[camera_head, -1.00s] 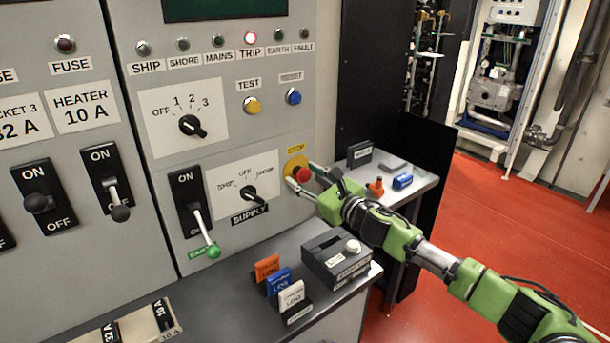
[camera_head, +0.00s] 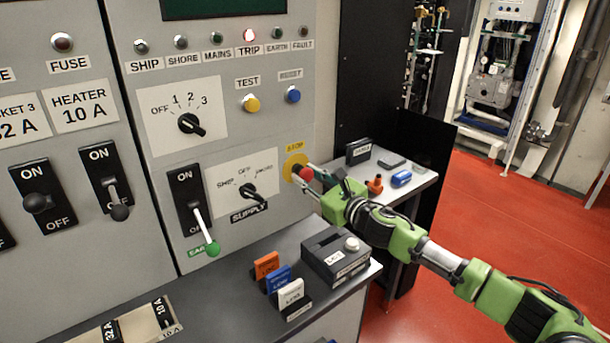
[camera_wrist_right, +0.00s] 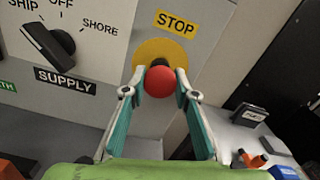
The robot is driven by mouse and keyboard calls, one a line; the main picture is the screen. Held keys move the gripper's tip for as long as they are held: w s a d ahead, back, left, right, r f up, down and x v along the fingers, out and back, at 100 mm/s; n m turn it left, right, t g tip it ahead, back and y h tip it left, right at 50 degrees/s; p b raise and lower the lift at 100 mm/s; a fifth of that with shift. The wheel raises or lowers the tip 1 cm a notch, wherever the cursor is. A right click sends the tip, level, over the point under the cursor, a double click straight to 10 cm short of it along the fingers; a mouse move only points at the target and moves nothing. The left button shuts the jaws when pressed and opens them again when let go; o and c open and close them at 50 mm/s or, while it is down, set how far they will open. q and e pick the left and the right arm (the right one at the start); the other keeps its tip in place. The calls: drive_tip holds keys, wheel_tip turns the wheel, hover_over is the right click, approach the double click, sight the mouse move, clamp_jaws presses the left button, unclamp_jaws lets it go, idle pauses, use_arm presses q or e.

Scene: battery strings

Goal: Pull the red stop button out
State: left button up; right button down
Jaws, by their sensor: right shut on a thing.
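The red stop button (camera_head: 305,173) is a round red knob on a yellow disc (camera_head: 290,163) on the grey panel, below the STOP label. In the right wrist view the red knob (camera_wrist_right: 160,82) shows between my fingers, with a dark stem behind it and the yellow disc (camera_wrist_right: 150,50) around that. My right gripper (camera_head: 308,179) is at the button. In the wrist view its two fingertips (camera_wrist_right: 160,78) are closed against the sides of the knob. My left gripper is not in view.
The supply knob (camera_head: 252,193) and the green-tipped earth lever (camera_head: 206,235) are left of the button. Below is a ledge with a dark box (camera_head: 335,257) and several coloured tags (camera_head: 279,280). A side shelf (camera_head: 420,178) holds small items.

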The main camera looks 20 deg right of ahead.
drive_tip(key=shift+f, duration=0.1)
drive_tip(key=c, duration=1.6)
unclamp_jaws()
drive_tip(key=shift+s, duration=0.1)
drive_tip(key=shift+s+d, duration=0.1)
drive_tip(key=shift+s+d, duration=0.2)
drive_tip(key=shift+s, duration=0.25)
drive_tip(key=v, duration=1.1)
drive_tip(key=shift+s, duration=0.15)
